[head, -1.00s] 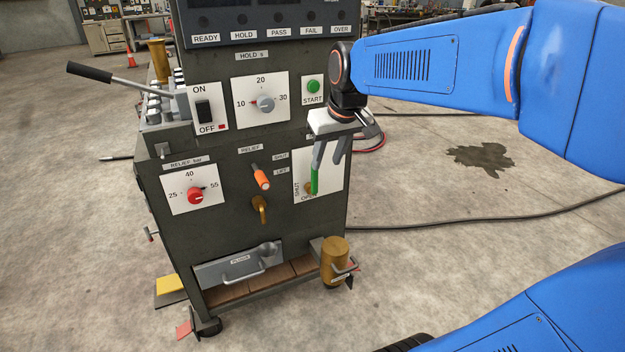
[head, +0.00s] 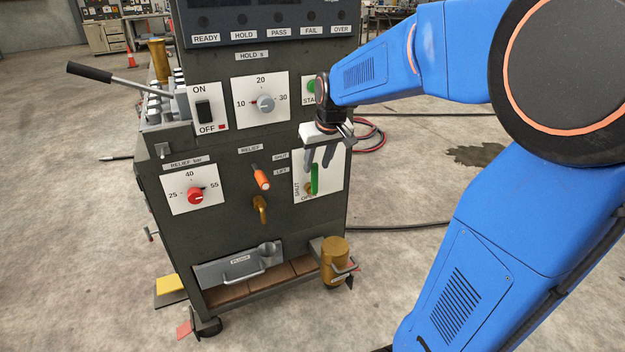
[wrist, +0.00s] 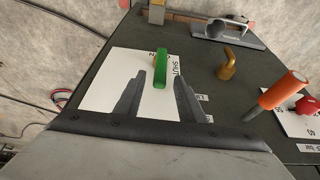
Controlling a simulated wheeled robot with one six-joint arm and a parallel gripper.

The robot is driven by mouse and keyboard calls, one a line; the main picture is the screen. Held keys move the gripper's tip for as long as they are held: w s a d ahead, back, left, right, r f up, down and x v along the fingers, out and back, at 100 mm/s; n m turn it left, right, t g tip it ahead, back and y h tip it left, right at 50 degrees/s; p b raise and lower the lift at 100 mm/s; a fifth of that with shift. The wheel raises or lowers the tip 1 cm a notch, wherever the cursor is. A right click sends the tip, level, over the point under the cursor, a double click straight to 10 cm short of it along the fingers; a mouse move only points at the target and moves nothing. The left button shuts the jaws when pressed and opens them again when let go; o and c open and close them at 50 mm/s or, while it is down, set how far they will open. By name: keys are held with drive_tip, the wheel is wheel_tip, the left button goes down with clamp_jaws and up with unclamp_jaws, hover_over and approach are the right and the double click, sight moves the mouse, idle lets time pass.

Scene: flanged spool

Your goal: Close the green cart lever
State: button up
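The green lever (head: 315,178) stands upright on a white plate (head: 334,184) marked SHUT and OPEN, at the right of the cart's front panel. Its lower end is near the OPEN label. In the wrist view the green lever (wrist: 161,68) shows beyond the fingertips, between their lines. My gripper (head: 319,166) points down at the plate, above and partly in front of the lever's top. In the wrist view my gripper (wrist: 160,80) has its two fingers spread apart with nothing between them. Whether a finger touches the lever I cannot tell.
An orange-handled lever (head: 261,178) and a brass spout (head: 261,208) stick out left of the plate. A red knob (head: 195,195) is farther left. A brass cylinder (head: 335,258) sits low at the cart's right corner. The floor right of the cart is mostly clear.

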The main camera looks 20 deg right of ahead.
sight(312, 178)
drive_tip(key=x, duration=0.8)
drive_tip(key=shift+w+f, duration=0.15)
drive_tip(key=shift+f, duration=0.1)
clamp_jaws()
